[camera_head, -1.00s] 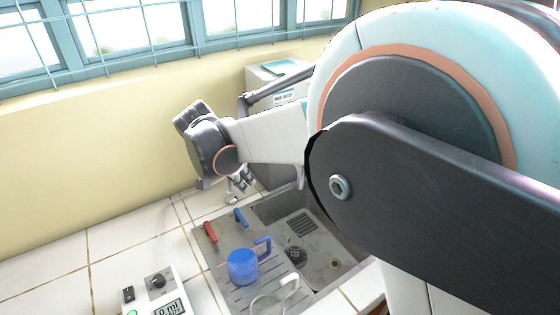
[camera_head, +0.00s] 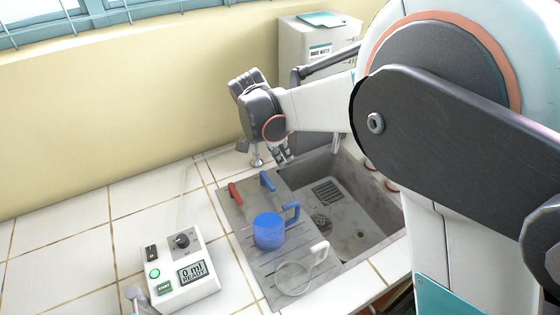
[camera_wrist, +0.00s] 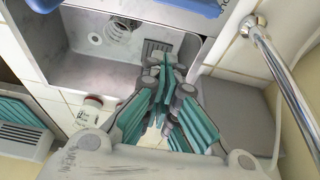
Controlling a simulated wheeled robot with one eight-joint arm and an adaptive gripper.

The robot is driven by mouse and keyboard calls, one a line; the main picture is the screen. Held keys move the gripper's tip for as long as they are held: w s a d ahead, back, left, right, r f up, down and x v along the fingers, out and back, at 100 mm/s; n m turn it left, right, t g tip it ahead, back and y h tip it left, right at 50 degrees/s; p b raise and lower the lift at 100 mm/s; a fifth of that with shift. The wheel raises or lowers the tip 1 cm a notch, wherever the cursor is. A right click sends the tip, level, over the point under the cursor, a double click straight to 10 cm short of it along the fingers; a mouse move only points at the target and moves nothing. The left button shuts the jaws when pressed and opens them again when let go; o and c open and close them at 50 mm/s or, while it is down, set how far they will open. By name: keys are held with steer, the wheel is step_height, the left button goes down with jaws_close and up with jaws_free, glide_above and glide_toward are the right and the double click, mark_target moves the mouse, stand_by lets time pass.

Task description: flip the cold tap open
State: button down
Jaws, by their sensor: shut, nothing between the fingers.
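A blue tap lever (camera_head: 267,181) and a red tap lever (camera_head: 235,193) stand side by side at the back left corner of the sink (camera_head: 352,207). The blue one appears to be the cold tap. My gripper (camera_head: 283,155) hangs just behind and to the right of the blue lever, apart from it in the head view. In the wrist view my gripper (camera_wrist: 165,75) has its teal-padded fingers together with nothing between them. The wrist view also shows the sink basin (camera_wrist: 85,40) and a blue part at the top edge that I cannot identify.
A blue mug (camera_head: 269,232) and a clear glass mug (camera_head: 293,279) stand on the draining board. A dispenser box (camera_head: 180,262) is at the front left. A chrome pipe (camera_wrist: 285,85) runs close by my gripper. A grey cabinet (camera_head: 306,45) stands behind.

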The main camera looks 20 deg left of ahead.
mark_target(268, 185)
step_height(268, 185, down, 8)
steer(key=b, duration=0.3)
steer(key=shift+s+a+r+b, duration=0.2)
steer(key=shift+s+a+b, duration=0.2)
steer(key=shift+s+a, duration=0.1)
